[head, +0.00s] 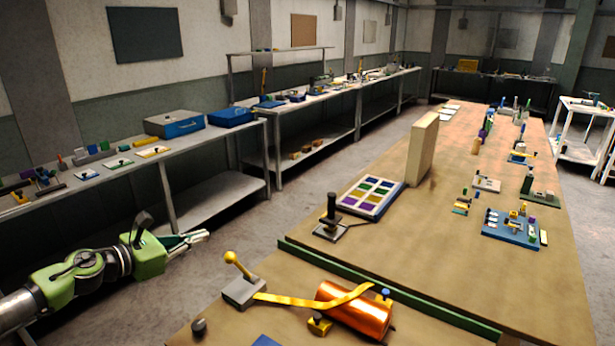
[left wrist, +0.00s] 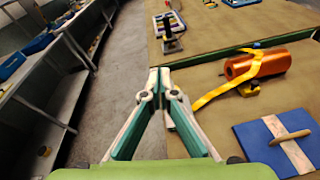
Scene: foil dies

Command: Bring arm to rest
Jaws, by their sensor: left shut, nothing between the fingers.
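My left gripper (head: 192,238) is in the head view at the lower left, out over the floor gap between the wall bench and the long wooden table. It is beside the table's left edge and touches nothing that I can see. In the left wrist view its fingers (left wrist: 160,82) meet at the tips, shut and empty. My right gripper is not in either view.
The wooden table (head: 400,235) holds a copper roll (head: 352,310) with a yellow strap, a grey block with a yellow lever (head: 240,285), a colour-swatch tray (head: 368,196) and an upright tan board (head: 421,150). A blue board (left wrist: 270,145) lies near the edge. The wall bench (head: 110,178) stands left.

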